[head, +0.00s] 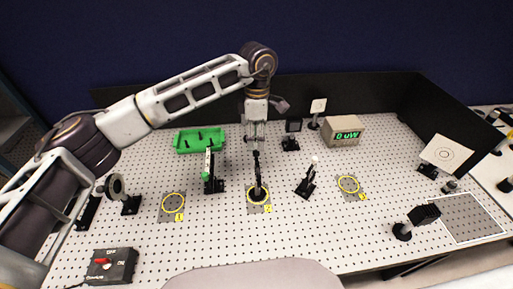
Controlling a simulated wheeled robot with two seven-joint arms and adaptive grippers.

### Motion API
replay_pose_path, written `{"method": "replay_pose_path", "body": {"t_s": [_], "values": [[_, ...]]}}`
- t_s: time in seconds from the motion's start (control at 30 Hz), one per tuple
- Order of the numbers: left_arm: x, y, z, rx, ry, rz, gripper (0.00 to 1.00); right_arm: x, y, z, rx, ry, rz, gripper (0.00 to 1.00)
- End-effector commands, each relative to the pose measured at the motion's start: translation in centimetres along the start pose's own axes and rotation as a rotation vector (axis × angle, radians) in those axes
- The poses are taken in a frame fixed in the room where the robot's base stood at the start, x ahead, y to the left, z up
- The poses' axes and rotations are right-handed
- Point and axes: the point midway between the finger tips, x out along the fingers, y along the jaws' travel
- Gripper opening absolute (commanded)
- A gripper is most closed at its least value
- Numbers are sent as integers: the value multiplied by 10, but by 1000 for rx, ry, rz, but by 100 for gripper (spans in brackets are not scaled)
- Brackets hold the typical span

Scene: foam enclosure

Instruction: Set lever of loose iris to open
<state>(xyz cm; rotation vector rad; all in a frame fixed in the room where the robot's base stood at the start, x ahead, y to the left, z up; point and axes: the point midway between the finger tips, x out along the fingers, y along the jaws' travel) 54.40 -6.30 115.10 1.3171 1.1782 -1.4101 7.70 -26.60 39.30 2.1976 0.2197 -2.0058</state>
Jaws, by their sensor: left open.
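My left arm reaches in from the left, and my left gripper (254,137) points down over the middle of the breadboard. It is open, with nothing seen between its fingers. Just below it in the picture, a slim black post-mounted part (257,175) stands upright on the middle yellow ring; it may be the loose iris. I cannot make out a lever or its setting. A black ring-shaped mount (116,187) stands on a post at the left. My right gripper is not in view.
A green tray (200,138), a meter reading 0 uW (344,131) and a white card (318,106) stand at the back. A tilted black mount (307,180) stands right of centre. A switch box (111,266) sits front left. The left and right yellow rings are empty.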

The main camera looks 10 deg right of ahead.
Motion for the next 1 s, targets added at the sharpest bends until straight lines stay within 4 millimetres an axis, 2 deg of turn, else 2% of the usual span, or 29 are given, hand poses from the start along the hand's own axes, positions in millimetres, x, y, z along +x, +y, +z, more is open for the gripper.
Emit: {"method": "replay_pose_path", "body": {"t_s": [0.2, 0.4, 0.83, 0.87, 1.0], "values": [[28, 0, -1, -1, 1, -3, 43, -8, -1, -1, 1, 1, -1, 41], [45, 0, -1, -1, 0, -1, 43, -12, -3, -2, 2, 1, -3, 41], [53, 0, 0, 0, 0, 0, 43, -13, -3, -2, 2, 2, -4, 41], [53, 0, 0, -1, 0, 0, 42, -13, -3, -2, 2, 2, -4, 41], [53, 0, 0, -1, 0, 0, 24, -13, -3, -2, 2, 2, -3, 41]]}}
